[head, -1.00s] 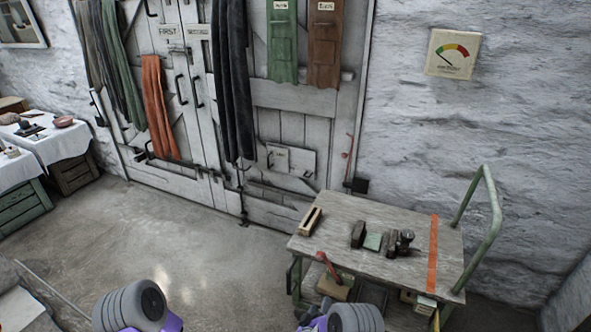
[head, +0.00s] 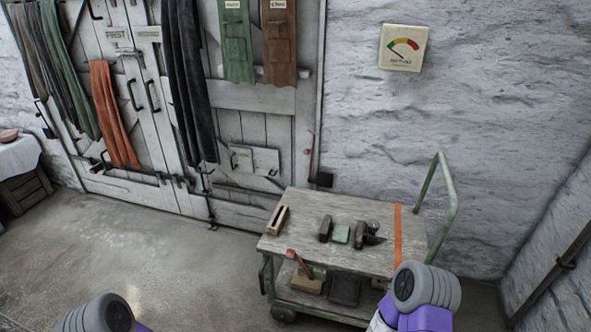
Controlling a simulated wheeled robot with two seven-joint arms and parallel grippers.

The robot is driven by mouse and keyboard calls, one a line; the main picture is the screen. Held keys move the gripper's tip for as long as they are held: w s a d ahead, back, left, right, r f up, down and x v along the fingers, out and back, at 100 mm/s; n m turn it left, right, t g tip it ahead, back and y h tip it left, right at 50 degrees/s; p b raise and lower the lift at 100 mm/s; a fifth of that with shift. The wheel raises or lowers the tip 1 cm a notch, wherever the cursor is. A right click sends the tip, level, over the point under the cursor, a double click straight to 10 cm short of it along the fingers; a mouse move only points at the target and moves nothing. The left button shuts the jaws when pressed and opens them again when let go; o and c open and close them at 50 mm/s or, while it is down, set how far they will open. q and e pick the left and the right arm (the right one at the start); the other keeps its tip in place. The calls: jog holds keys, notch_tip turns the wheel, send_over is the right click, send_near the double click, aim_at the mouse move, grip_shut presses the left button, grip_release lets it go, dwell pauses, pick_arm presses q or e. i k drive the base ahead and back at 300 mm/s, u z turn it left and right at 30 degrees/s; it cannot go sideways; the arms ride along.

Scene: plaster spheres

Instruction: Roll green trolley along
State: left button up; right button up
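The green trolley (head: 290,243) stands in front of the plaster wall, right of the white doors. It has a worn wooden top, a lower shelf and a green tubular handle (head: 449,203) rising at its right end. An orange strip (head: 398,240) crosses the top near the handle. My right arm shows at the bottom right, overlapping the trolley's front right corner. My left arm shows only at the bottom left edge. The fingers of both grippers are out of the picture. I cannot tell whether my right arm touches the trolley.
On the trolley top lie a wooden block (head: 278,219), dark blocks (head: 325,229) and a small green piece (head: 341,234). The lower shelf holds a box (head: 308,281) and a dark tray (head: 344,291). White doors (head: 130,150) stand behind. The floor (head: 150,265) left of the trolley is clear.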

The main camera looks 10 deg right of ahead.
aim_at(304, 220)
jog(key=z, duration=0.6)
jog(key=i, duration=0.9)
jog(key=z, duration=0.05)
